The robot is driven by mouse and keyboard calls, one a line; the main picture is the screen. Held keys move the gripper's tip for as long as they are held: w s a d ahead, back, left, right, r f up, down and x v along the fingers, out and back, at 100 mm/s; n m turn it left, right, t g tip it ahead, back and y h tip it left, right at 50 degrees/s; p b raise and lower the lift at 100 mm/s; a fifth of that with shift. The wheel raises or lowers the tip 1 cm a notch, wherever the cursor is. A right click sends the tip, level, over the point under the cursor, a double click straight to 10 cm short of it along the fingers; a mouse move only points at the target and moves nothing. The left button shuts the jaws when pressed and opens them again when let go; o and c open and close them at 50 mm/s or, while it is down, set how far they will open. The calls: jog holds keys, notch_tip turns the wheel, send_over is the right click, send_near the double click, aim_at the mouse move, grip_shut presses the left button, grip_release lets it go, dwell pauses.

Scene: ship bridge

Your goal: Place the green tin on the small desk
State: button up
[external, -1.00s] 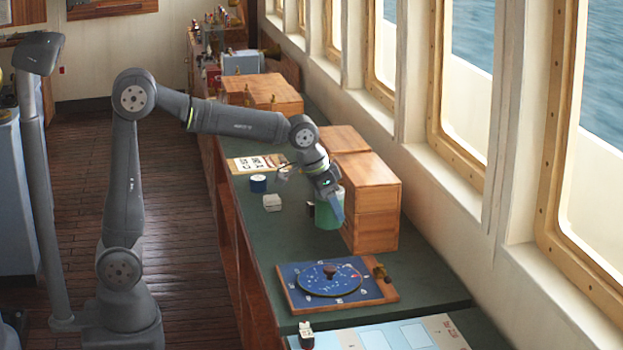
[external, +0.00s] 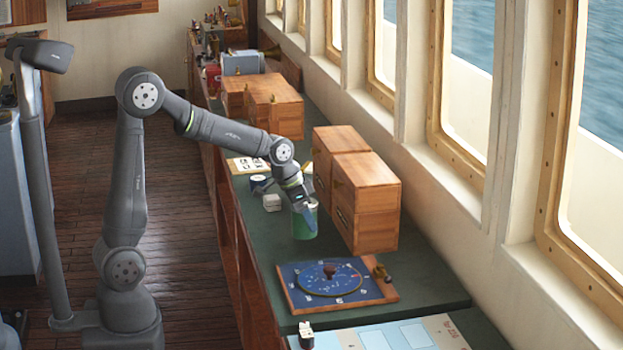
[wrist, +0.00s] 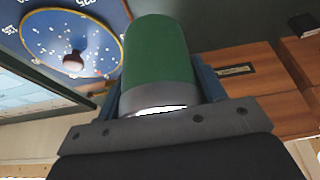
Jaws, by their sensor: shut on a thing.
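The green tin (external: 304,225) is between the fingers of my gripper (external: 305,208), over the green top of the long counter (external: 262,230). It is left of the wooden drawer boxes. In the wrist view the green tin (wrist: 157,55) fills the middle, with a blue finger of my gripper (wrist: 160,90) on each side, shut on it. I cannot tell whether its base touches the counter. I cannot tell which surface is the small desk.
Wooden drawer boxes (external: 368,205) stand close right of the tin. A blue star dial board (external: 325,285) lies nearer the camera. A chart (external: 400,336) lies at the near end.

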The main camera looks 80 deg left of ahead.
jog(key=w+a+n+y, duration=0.1)
jog(key=w+a, duration=0.2)
jog(key=a, duration=1.2)
jog(key=w+a+n, duration=0.2)
jog(key=a, duration=1.4)
jog(key=w+a+n+y, duration=0.1)
jog(key=w+a, duration=0.2)
jog(key=a, duration=1.2)
jog(key=shift+w+f, duration=0.1)
jog(key=shift+f, duration=3.9)
jog(key=shift+f, duration=0.1)
jog(key=o, duration=0.7)
jog(key=shift+f, duration=0.1)
jog(key=o, duration=0.4)
jog(key=shift+o, duration=0.2)
